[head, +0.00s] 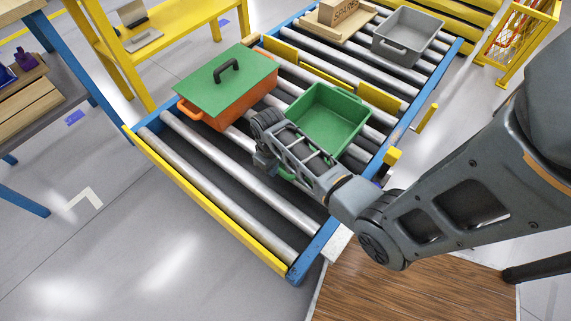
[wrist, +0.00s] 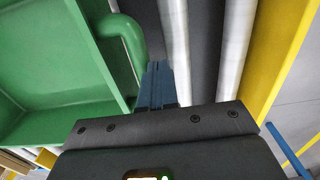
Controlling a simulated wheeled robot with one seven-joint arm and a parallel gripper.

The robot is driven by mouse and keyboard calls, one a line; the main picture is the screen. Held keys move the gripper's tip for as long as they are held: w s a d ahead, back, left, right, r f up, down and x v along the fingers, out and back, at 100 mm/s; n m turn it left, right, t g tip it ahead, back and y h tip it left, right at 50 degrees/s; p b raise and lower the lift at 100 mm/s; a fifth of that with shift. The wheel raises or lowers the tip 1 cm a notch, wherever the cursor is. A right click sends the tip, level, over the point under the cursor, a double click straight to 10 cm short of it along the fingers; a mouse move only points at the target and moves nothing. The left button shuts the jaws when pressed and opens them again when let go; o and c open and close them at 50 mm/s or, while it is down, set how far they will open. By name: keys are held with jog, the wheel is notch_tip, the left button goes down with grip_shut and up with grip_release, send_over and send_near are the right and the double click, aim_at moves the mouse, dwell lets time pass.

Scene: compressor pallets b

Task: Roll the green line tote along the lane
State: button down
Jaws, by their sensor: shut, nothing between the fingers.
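The green line tote (head: 327,115) is an open, empty bin on the roller lane, partly hidden behind my arm in the head view. In the wrist view its wall (wrist: 60,60) fills the left side, and its rounded handle (wrist: 128,35) sticks out from the wall. My gripper (head: 265,162) is low over the rollers at the tote's near-left side. In the wrist view its blue fingers (wrist: 155,85) are shut and empty, close beside the handle. I cannot tell whether they touch it.
An orange tote with a green lid (head: 230,75) sits left of the green tote. A grey tote (head: 408,35) and a wooden box (head: 340,10) stand farther back, beyond yellow rails (head: 320,75). The near rollers (head: 215,165) are bare up to the yellow end stop (head: 205,205).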

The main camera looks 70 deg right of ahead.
jog(key=s+d+b, duration=0.1)
jog(key=s+d, duration=0.1)
jog(key=d, duration=0.6)
jog(key=s+d+b, duration=0.2)
jog(key=s+d, duration=0.1)
jog(key=d, duration=0.6)
jog(key=shift+s+d+b, duration=0.3)
jog(key=shift+s, duration=0.05)
dwell(2.2)
jog(key=shift+a, duration=0.15)
notch_tip(320, 180, up, 13)
jog(key=a+p, duration=0.2)
jog(key=p, duration=1.3)
jog(key=shift+w+a, duration=0.25)
jog(key=shift+w, duration=0.2)
dwell(0.6)
